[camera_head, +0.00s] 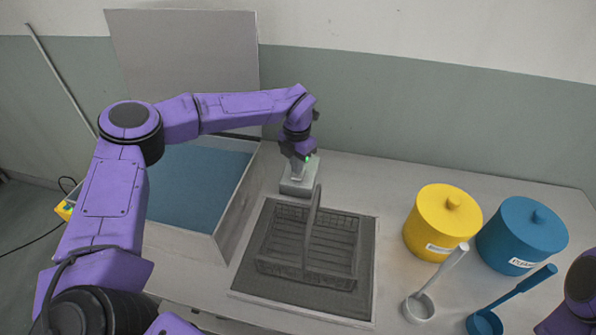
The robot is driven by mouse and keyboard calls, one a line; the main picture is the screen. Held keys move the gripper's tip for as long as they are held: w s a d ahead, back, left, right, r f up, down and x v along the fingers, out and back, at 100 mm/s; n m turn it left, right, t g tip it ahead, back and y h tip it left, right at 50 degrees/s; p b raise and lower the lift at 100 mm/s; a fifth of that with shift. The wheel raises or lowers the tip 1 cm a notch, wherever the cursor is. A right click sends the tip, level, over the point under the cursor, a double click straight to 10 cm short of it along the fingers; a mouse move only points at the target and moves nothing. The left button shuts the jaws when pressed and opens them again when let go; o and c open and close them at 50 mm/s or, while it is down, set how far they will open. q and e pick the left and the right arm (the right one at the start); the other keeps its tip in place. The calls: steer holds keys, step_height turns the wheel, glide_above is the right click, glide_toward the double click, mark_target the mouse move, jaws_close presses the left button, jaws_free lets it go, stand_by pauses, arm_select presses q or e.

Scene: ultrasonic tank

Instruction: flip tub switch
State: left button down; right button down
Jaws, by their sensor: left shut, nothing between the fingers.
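The tub (238,205) is a grey open tank with blue liquid, at the left of the bench, with its lid raised behind it. A small light-grey box (298,188), which looks like the switch unit, stands just right of the tub's back corner. My left gripper (297,172) points down over this box and is shut with nothing in it. It hides most of the box's top, so the switch lever and its position cannot be made out. A small green spot shows beside the fingers. I cannot tell whether they touch the box. My right gripper is outside the picture.
A wire basket (307,270) with an upright handle stands on a dark mat (250,283) in front of the box. A yellow jar (430,228) and a blue jar (518,240) stand at right, with a grey ladle (420,306) and a blue ladle (485,321) before them.

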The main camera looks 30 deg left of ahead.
arm_select(q)
steer(key=shift+s+f+b, duration=0.1)
steer(key=shift+f+b, duration=0.65)
steer(key=shift+f, duration=0.35)
stand_by(0.7)
steer(key=shift+r, duration=0.1)
steer(key=shift+r+p, duration=0.9)
step_height(320, 180, up, 5)
steer(key=p, duration=0.3)
steer(key=shift+r+p, duration=0.1)
steer(key=shift+p, duration=0.3)
